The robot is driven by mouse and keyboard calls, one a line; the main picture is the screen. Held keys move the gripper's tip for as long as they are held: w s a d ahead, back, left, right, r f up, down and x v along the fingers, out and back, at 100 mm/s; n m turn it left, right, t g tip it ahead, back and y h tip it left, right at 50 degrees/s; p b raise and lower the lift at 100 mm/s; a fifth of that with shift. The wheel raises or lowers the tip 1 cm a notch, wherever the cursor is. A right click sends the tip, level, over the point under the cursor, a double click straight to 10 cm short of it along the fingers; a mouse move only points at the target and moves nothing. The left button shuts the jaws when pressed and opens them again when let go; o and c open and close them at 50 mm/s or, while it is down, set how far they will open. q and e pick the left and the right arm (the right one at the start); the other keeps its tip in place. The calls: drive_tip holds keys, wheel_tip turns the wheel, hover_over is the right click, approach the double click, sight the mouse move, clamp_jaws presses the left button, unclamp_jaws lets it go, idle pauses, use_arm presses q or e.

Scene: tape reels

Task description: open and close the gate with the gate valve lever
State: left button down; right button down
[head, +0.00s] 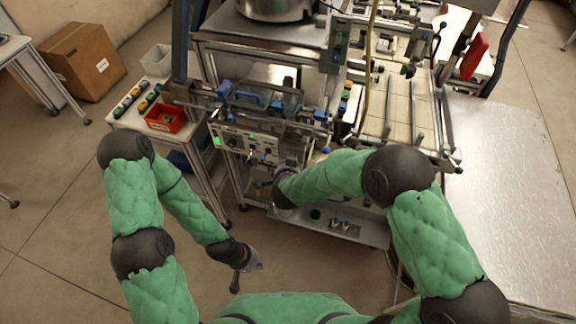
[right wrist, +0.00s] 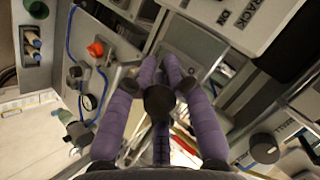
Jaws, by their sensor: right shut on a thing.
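My right gripper (right wrist: 163,68) is in the right wrist view, its purple fingers drawn together at a grey metal plate (right wrist: 190,62) on the machine. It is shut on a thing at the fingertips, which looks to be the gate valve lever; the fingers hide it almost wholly. Whether the gate is open or shut cannot be made out. In the head view my right forearm reaches to the front of the machine (head: 258,140), and that hand is mostly hidden. My left gripper (head: 246,278) hangs empty over the floor with its fingers apart, away from the machine.
A red bin (head: 165,118) stands on a side table at the left, with a cardboard box (head: 82,62) behind. A metal tray (head: 365,232) lies low under the machine. An orange-red knob (right wrist: 96,49) and blue hoses are left of my right fingers. A bare metal table (head: 505,170) is at the right.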

drive_tip(key=c, duration=1.2)
unclamp_jaws()
drive_tip(key=shift+s+r, duration=0.1)
drive_tip(key=shift+r, duration=0.05)
drive_tip(key=v, duration=1.2)
drive_tip(key=shift+d, duration=0.1)
